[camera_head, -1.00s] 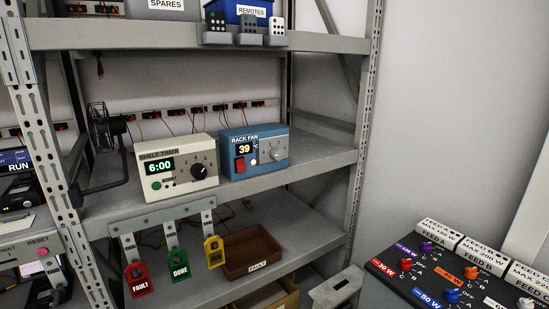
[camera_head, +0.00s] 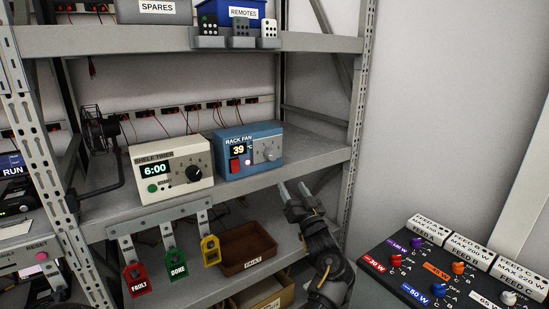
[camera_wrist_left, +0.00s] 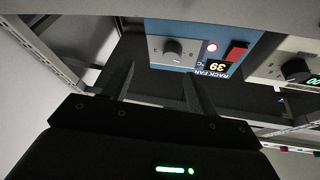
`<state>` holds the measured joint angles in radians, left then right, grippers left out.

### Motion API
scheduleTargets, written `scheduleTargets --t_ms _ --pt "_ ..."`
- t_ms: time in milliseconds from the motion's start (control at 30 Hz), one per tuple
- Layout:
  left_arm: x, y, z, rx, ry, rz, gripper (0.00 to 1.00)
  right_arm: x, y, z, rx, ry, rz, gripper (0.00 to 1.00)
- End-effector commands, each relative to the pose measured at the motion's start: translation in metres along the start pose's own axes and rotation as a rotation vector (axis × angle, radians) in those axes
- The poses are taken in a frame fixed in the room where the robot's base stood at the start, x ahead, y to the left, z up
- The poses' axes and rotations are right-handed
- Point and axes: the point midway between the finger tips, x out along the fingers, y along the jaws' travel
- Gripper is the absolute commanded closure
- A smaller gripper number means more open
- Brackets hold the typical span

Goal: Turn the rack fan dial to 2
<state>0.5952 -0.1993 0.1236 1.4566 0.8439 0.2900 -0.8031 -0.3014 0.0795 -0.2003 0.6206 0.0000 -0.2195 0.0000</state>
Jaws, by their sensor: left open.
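The blue rack fan box (camera_head: 226,169) stands on the middle shelf and reads 39, with a red switch (camera_head: 235,166) and a grey dial (camera_head: 270,152) on its front. The dial's exact setting is too small to read. My left gripper (camera_head: 292,185) is open and empty, in front of the shelf edge, below and right of the dial. In the left wrist view the box appears upside down, with its dial (camera_wrist_left: 172,47) beyond and between the spread fingers (camera_wrist_left: 157,68), apart from them.
A cream shelf timer (camera_head: 165,191) reading 6:00 stands left of the fan box. Below hang red, green and yellow tags (camera_head: 176,262) beside a brown tray (camera_head: 247,262). A rack post (camera_head: 355,130) stands to the right, and a panel of coloured knobs (camera_head: 385,277) is at the lower right.

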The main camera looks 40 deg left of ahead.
Motion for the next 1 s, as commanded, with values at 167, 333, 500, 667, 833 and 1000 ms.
scheduleTargets --t_ms 167,333,500,667,833,1000 --pt "0.012 -0.022 -0.022 -0.016 -0.005 -0.081 0.42 -0.001 0.000 0.002 0.000 -0.004 0.000 0.64" --pt "0.017 -0.023 -0.023 -0.015 -0.005 -0.083 0.42 -0.003 0.000 0.001 0.000 -0.003 0.000 0.64" --pt "0.041 -0.025 -0.025 -0.014 -0.004 -0.084 0.42 -0.012 0.000 -0.001 0.000 -0.002 0.000 0.64" --pt "0.072 -0.027 -0.025 -0.014 -0.005 -0.082 0.42 -0.021 0.001 -0.002 0.001 -0.001 0.000 0.64" --pt "0.099 -0.029 -0.024 -0.014 -0.004 -0.081 0.42 -0.029 0.001 -0.003 0.001 -0.001 0.001 0.64" --pt "0.115 -0.030 -0.022 -0.015 -0.005 -0.081 0.42 -0.032 0.001 -0.004 0.001 0.000 0.001 0.64"
